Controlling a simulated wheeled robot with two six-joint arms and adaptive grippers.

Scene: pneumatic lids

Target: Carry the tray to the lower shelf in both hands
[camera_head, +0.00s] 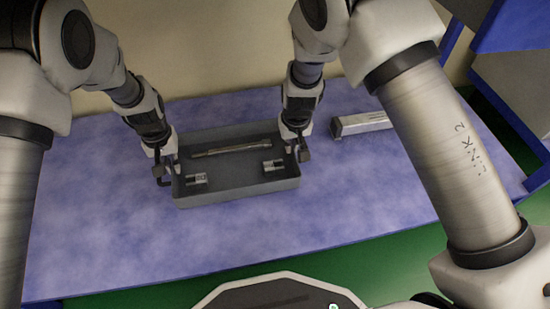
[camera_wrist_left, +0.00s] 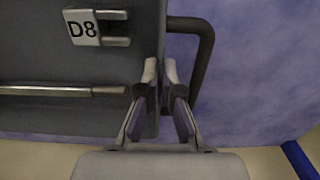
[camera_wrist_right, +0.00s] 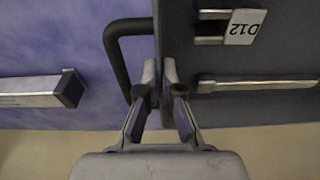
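The grey tray (camera_head: 235,192) is an open box at the middle of the blue table, with a handle at each end. A long rod (camera_head: 236,148) and two small labelled blocks (camera_head: 196,179) (camera_head: 273,165) lie in it. My left gripper (camera_head: 168,162) is at its left end, fingers closed on the end wall beside the handle (camera_wrist_left: 205,50). My right gripper (camera_head: 298,148) is at its right end, fingers closed on that wall beside the other handle (camera_wrist_right: 118,55). The wall (camera_wrist_left: 157,110) shows between the fingers. I cannot tell whether the tray's underside touches the table. The lower shelf is not clearly identifiable.
A grey bar-like object (camera_head: 360,123) lies on the blue table (camera_head: 330,210) right of the tray, apart from it. A blue-framed rack (camera_head: 505,80) stands at the far right. The table front is clear; the floor is green.

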